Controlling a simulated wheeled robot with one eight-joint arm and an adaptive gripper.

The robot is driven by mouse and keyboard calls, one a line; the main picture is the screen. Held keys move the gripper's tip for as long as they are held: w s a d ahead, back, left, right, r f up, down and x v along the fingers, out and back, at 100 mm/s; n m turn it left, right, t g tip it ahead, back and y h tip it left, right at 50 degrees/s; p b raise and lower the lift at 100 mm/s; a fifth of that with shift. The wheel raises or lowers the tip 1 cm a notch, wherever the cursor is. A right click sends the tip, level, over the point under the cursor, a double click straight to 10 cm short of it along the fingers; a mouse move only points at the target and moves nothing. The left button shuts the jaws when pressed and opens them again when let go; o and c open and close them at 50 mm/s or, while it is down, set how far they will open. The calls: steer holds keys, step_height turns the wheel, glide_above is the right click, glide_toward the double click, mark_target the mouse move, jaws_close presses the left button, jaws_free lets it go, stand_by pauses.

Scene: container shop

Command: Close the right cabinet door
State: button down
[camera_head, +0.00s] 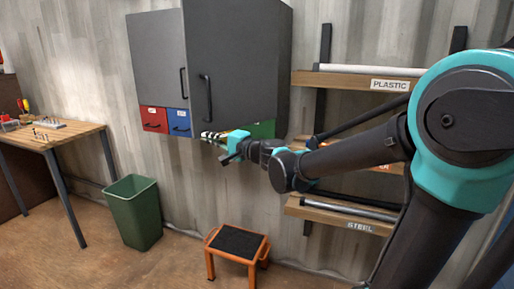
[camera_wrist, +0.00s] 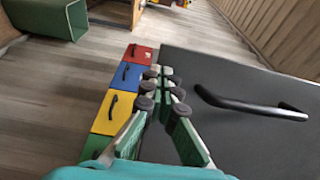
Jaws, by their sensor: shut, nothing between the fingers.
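The right cabinet door (camera_head: 230,60) is a dark grey panel with a black bar handle (camera_head: 206,98). It stands partly open, jutting out in front of the flush grey left door (camera_head: 158,60). My gripper (camera_head: 204,135) is at the door's lower edge, in front of the small drawers, its fingers together and empty. In the wrist view the fingertips (camera_wrist: 160,85) lie between the coloured drawers and the grey door panel (camera_wrist: 250,130). The door handle (camera_wrist: 250,103) is to their right, apart from them. Whether the fingers touch the door I cannot tell.
A red drawer (camera_head: 154,119) and a blue drawer (camera_head: 179,122) sit under the cabinet. Shelves with a plastic label (camera_head: 390,85) are to the right. An orange step stool (camera_head: 237,258) and green bin (camera_head: 134,212) stand on the floor; a workbench (camera_head: 60,138) is at left.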

steer(key=shift+m+t+h, duration=0.7)
steer(key=shift+t, duration=0.2)
steer(key=x, duration=0.6)
steer(key=shift+w+a, duration=0.2)
steer(key=shift+w, duration=0.1)
steer(key=w+a+m+t+h, duration=0.2)
steer(key=w+m+h, duration=0.1)
steer(key=w, duration=0.6)
steer(key=w+a+m+t+h, duration=0.2)
steer(key=w+h, duration=0.3)
steer(key=w, duration=0.4)
steer(key=w+a+m+t+h, duration=0.2)
steer(key=w+a+m+h, duration=0.1)
steer(key=w, duration=0.6)
steer(key=shift+w+m+h, duration=0.2)
steer(key=shift+m+h, duration=0.5)
steer(key=shift+h, duration=0.3)
steer(key=shift+a, duration=0.15)
